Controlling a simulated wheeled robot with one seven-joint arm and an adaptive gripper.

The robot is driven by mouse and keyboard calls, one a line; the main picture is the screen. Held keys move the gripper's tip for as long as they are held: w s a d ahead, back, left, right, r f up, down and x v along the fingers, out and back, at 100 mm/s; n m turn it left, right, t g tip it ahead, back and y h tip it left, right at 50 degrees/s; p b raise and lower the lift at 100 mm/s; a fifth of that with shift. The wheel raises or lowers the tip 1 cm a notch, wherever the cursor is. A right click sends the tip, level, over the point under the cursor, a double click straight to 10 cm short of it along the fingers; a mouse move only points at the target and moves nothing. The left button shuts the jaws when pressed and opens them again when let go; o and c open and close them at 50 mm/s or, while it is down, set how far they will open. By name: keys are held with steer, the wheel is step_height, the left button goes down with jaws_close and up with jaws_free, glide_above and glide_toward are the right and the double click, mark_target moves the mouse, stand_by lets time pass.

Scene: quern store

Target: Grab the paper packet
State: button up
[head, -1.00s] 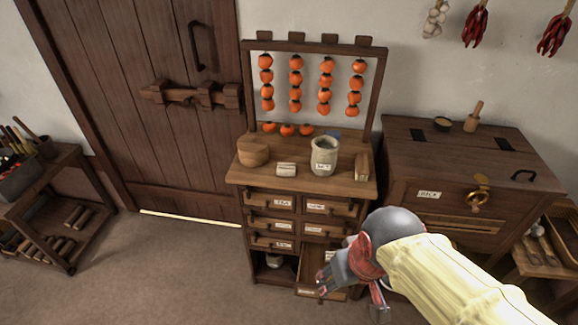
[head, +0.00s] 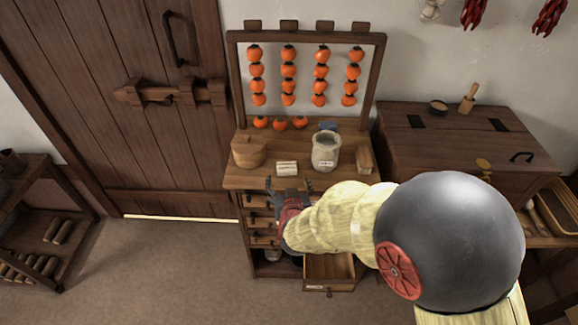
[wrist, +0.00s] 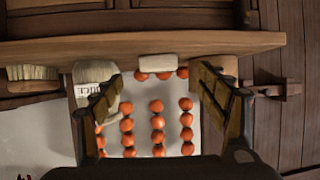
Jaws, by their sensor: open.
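The paper packet (head: 287,168) is a small pale block lying on the cabinet top (head: 240,181), near the front edge between a round wooden box and a pale jar. My gripper (head: 289,184) is open and empty at the front edge of the cabinet top, just short of the packet. In the wrist view, which looks upside down, the packet (wrist: 157,63) shows ahead, between the two spread fingers (wrist: 157,76). A gap seems to remain between fingers and packet. My arm hides part of the drawers.
The labelled jar (head: 325,152) stands close right of the packet, the wooden box (head: 249,152) to its left. Persimmons (head: 288,77) hang on a frame behind. A lower drawer (head: 329,268) is pulled out below my arm.

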mark_target(287, 169)
steer(key=b+x, duration=0.1)
steer(key=x, duration=0.1)
steer(key=b+x, duration=0.1)
steer(key=x, duration=0.4)
steer(key=shift+w+d+r+b, duration=0.15)
steer(key=shift+w+r+b, duration=0.05)
steer(key=shift+r+b, duration=0.2)
steer(key=shift+w, duration=0.45)
steer(key=shift+c, duration=1)
steer(key=c, duration=0.9)
steer(key=shift+c, duration=0.2)
